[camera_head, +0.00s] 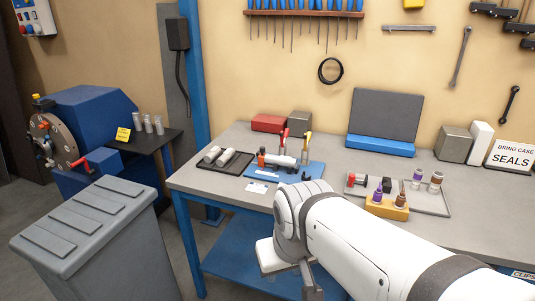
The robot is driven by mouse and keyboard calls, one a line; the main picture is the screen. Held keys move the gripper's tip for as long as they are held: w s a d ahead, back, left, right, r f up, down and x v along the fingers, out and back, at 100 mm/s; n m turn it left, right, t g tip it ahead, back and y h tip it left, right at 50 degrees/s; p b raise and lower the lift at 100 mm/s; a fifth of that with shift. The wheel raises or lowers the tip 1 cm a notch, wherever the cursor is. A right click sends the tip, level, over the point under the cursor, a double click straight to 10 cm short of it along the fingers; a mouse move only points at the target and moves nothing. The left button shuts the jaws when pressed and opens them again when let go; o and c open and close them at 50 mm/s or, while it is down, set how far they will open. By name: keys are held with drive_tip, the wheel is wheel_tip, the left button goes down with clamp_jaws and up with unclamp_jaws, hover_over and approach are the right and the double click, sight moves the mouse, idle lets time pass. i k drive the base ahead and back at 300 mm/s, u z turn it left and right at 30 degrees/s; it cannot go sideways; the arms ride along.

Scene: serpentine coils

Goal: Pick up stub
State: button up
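I cannot tell for certain which thing is the stub. Short grey cylinders (226,157) lie on their sides on a dark tray (233,171) at the bench's left end. Several short grey tubes (148,124) stand upright on a dark shelf beside the blue machine. My white arm reaches in from the lower right. My gripper (287,268) shows partly below the arm's rounded end, in front of the bench's front edge and apart from these pieces. Its fingertips are not clear, and the arm hides part of the bench behind it.
The grey bench (469,216) carries a blue mat (313,171) with tools, a tray (432,208) with small fittings, and an orange block (387,210) with bottles. A grey bin (90,238) stands at left, near the blue machine (92,107). Floor shows between bin and bench.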

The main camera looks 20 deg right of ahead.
sight(282, 159)
drive_tip(key=z, duration=0.05)
drive_tip(key=i, duration=1)
drive_tip(key=z, duration=0.05)
